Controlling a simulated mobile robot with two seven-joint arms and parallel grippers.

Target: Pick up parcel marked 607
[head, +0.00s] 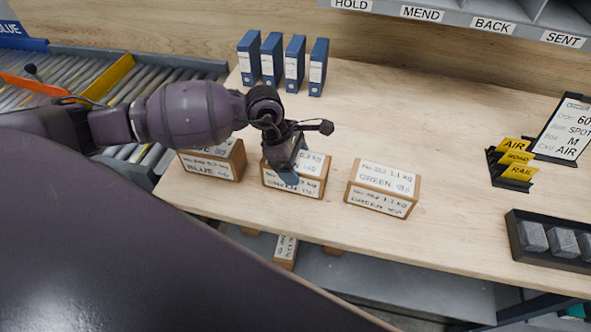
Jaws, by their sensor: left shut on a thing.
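Three brown parcels with white labels stand in a row along the front of the wooden table. My left gripper (287,174) comes down over the middle parcel (313,187) and is shut on it. That parcel's label reads GREEN; its number is mostly hidden by the gripper. The parcel still appears to be at table level. The right parcel (383,190) reads GREEN, 1.1 kg, with a number too small to be sure of. The left parcel (223,166) reads BLUE, partly behind my arm. I cannot read 607 on any of them. My right gripper is not in view.
Several blue binders (270,60) stand at the back. An order card (562,130), yellow AIR, ROAD and RAIL tags (515,160) and a black tray (520,240) are at right. More parcels (286,250) sit below the front edge. The table's middle is clear.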

